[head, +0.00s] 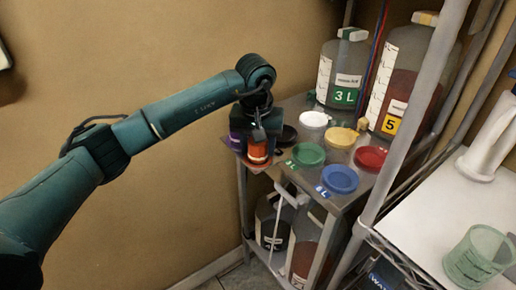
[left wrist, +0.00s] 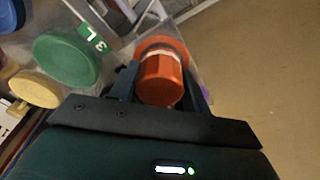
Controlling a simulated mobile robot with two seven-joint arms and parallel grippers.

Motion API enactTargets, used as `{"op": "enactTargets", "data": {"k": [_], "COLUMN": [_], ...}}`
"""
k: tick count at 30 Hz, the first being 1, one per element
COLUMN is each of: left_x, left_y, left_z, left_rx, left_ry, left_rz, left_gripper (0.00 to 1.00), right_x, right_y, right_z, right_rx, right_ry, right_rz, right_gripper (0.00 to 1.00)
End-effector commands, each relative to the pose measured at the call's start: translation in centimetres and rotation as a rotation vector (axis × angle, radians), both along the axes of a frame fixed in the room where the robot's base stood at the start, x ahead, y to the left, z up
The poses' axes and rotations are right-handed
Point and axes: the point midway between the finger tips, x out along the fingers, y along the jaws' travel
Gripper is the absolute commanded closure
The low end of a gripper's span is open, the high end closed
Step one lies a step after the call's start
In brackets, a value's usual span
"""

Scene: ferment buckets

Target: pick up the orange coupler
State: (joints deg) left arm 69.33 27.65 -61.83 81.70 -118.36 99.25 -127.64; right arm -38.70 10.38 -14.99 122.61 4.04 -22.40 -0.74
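The orange coupler (head: 258,151) is at the left end of the metal rack's top shelf, below my left gripper (head: 257,142). In the left wrist view the coupler (left wrist: 161,80) lies between the two fingers (left wrist: 160,82), with a pale band near its wider far end. One finger is on each side of it, very close. I cannot tell whether they press on it or stand just open around it. The head view hides the fingertips behind the wrist. My right gripper is not in view.
White (head: 313,119), yellow (head: 341,137), green (head: 308,154), red (head: 370,157) and blue (head: 340,179) lids lie close by on the shelf. A purple piece (head: 235,138) is beside the coupler. The 3L jug (head: 342,70) stands behind. A rack post (head: 415,110) rises at right.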

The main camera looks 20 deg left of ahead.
Motion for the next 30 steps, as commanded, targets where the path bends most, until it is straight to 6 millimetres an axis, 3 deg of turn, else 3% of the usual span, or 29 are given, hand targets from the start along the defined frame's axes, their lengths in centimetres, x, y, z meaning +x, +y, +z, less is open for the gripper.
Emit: {"op": "enactTargets", "data": {"k": [10,19,30], "left_x": [0.0,0.0,0.1], "left_y": [0.0,0.0,0.0], "left_z": [0.0,0.5,7.2], "left_rx": [0.0,-0.001,-0.001], "left_ry": [0.0,-0.002,-0.005], "left_rz": [0.0,0.0,0.001], "left_gripper": [0.81,0.83,0.83], "right_x": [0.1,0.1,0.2], "right_y": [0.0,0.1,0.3], "right_z": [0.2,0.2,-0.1], "right_rx": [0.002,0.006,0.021], "right_ry": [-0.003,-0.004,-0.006], "right_rz": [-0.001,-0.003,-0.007], "right_gripper": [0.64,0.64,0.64]}}
